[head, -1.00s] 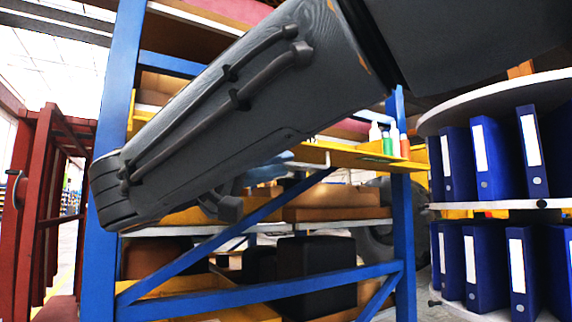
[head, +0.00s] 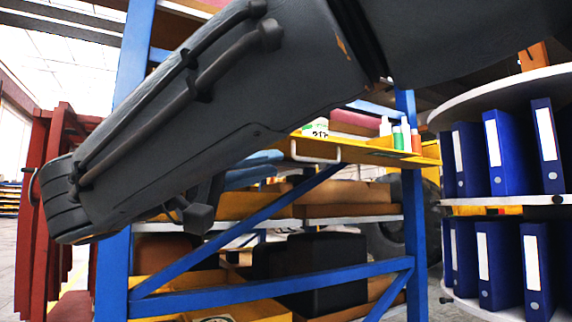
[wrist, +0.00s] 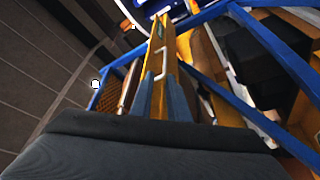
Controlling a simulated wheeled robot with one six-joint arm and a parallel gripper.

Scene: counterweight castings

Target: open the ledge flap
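The ledge flap (head: 352,153) is a yellow panel on the blue rack in the head view, jutting out roughly level, with a pale bar handle (head: 316,160) on its near edge. My arm covers the flap's left part. In the wrist view a long yellow strip (wrist: 157,62), which looks like part of the rack or flap, runs away beyond my gripper (wrist: 160,80). The two blue-grey fingers stand apart with nothing held between them. In the head view my gripper is mostly hidden behind my forearm, left of and below the handle, apart from it.
Small bottles (head: 397,132) and a white labelled box (head: 316,128) stand above the flap. The blue rack's diagonal brace (head: 240,237) crosses below. A round shelf of blue binders (head: 506,155) stands at right, a dark red frame (head: 38,215) at left.

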